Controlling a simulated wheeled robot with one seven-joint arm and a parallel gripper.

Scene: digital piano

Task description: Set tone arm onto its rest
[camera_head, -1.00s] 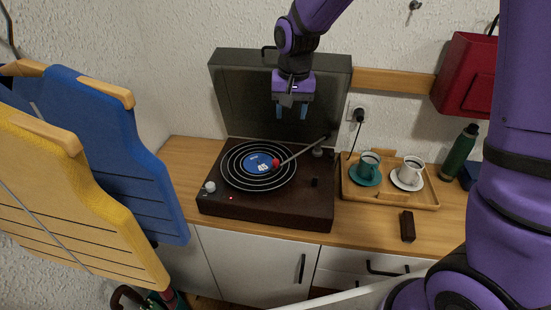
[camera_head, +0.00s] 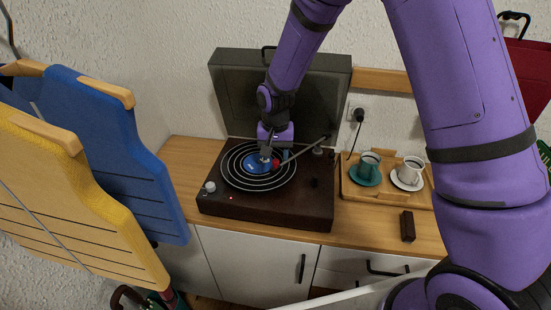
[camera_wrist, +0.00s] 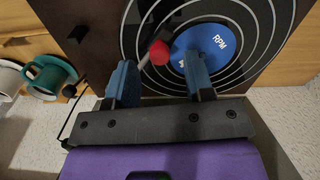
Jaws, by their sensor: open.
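The record player (camera_head: 290,213) stands on the wooden counter with its lid raised. Its grey tone arm (camera_head: 304,152) slants from the back right over the black record (camera_head: 243,181). The arm's red head (camera_head: 276,163) is over the blue label's right side; the wrist view shows the red head (camera_wrist: 160,53) too. My gripper (camera_head: 275,153) is open, low above the record's back part. In the wrist view its blue fingers (camera_wrist: 160,65) lie on either side of the red head, with a gap to each. A small dark block (camera_head: 315,183) on the deck may be the rest; I cannot tell.
The raised lid (camera_head: 230,95) is close behind my gripper. Right of the player, a wooden tray (camera_head: 391,200) holds a teal cup (camera_head: 368,166) and a white cup (camera_head: 409,168). A dark block (camera_head: 407,226) lies in front.

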